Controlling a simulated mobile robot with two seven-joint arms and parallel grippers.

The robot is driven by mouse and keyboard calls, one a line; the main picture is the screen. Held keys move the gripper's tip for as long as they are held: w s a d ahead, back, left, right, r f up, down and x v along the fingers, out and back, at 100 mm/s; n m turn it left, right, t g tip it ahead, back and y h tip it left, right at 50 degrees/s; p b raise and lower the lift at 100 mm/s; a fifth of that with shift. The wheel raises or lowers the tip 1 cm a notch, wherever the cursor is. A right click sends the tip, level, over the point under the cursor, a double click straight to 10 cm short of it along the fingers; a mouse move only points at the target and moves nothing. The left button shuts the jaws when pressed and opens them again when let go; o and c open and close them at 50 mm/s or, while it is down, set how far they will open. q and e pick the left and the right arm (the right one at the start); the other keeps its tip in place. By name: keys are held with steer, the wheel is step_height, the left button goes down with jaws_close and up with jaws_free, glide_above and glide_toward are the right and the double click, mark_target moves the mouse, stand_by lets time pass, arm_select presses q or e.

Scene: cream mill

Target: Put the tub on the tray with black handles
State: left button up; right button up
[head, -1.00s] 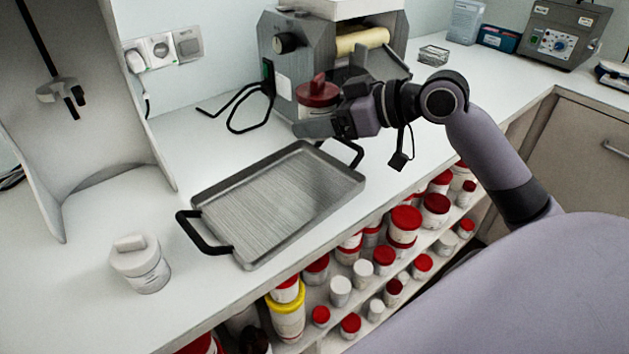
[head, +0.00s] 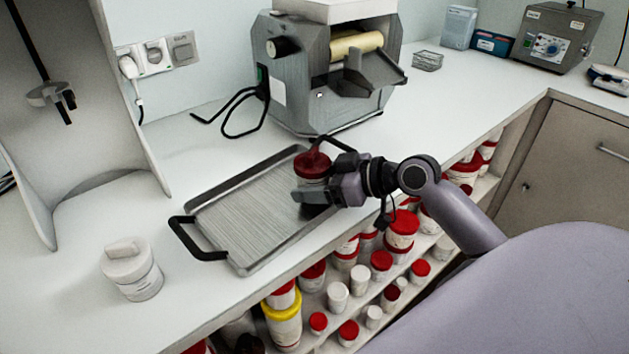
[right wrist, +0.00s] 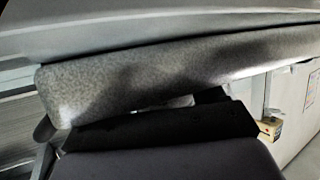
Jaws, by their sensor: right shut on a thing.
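The tub (head: 312,163) with a dark red lid is held upright in my right gripper (head: 316,178), which is shut on it. The tub is over the right part of the grey metal tray (head: 215,200) with black handles. A dark shadow lies on the tray under the gripper; I cannot tell whether the tub's base touches the tray. The gripper hides the tub's lower part and some of the tray's right end. In the right wrist view, grey and black surfaces close up fill most of the picture, and I cannot make out the tub. My left gripper is not in view.
A white lidded jar (head: 133,272) stands on the counter left of the tray. A grey roller mill (head: 300,85) stands behind it, with a bent black rod (head: 243,125) beside it. Shelves below the counter's front edge hold several red-lidded tubs (head: 402,228).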

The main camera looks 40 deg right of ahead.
steer(key=shift+f, duration=0.15)
steer(key=o, duration=1.1)
steer(key=shift+r, duration=0.35)
steer(key=b+v, duration=0.1)
steer(key=v, duration=0.8)
steer(key=shift+s+d, duration=0.25)
steer(key=shift+s, duration=0.05)
steer(key=shift+v, duration=1.05)
steer(key=shift+r, duration=0.1)
